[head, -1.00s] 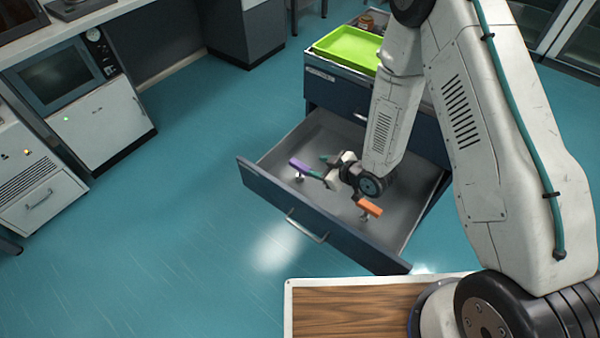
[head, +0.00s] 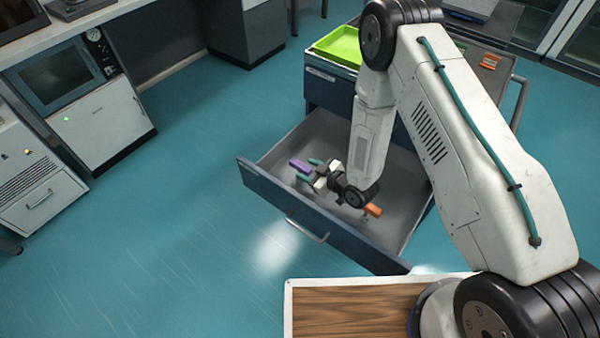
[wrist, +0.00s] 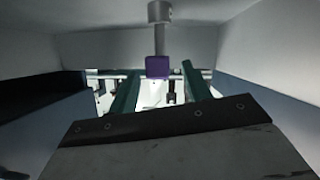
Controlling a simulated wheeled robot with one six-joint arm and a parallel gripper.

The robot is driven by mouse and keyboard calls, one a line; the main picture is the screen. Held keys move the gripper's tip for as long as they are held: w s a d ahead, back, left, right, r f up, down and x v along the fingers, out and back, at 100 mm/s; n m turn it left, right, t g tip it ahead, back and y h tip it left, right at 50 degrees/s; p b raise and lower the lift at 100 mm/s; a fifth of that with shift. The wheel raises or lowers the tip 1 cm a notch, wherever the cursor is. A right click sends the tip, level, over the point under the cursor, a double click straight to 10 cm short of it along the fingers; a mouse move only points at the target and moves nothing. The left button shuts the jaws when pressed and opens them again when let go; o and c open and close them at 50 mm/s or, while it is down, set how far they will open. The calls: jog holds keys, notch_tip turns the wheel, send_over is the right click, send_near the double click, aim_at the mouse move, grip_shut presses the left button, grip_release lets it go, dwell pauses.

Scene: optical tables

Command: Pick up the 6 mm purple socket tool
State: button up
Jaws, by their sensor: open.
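The purple socket tool (head: 299,166) is in the open drawer (head: 262,184), near its left side. In the wrist view the purple block (wrist: 158,67) shows end-on, with a grey shaft and round socket head above it in the picture. My gripper (head: 308,170) is inside the drawer, close to the purple tool. Its two green fingers are apart in the wrist view (wrist: 158,82), with the purple block between their tips in the picture. I cannot tell whether the block is within the fingers' reach. The gripper holds nothing.
An orange-handled tool (head: 373,209) lies in the drawer, right of my gripper. The drawer walls surround the gripper closely. A green tray (head: 345,46) sits on top of the cabinet. A wood-topped surface (head: 350,310) is in front. The teal floor at left is clear.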

aim_at(300, 166)
jog(key=x, duration=0.4)
jog(key=shift+w+a, duration=0.1)
grip_shut()
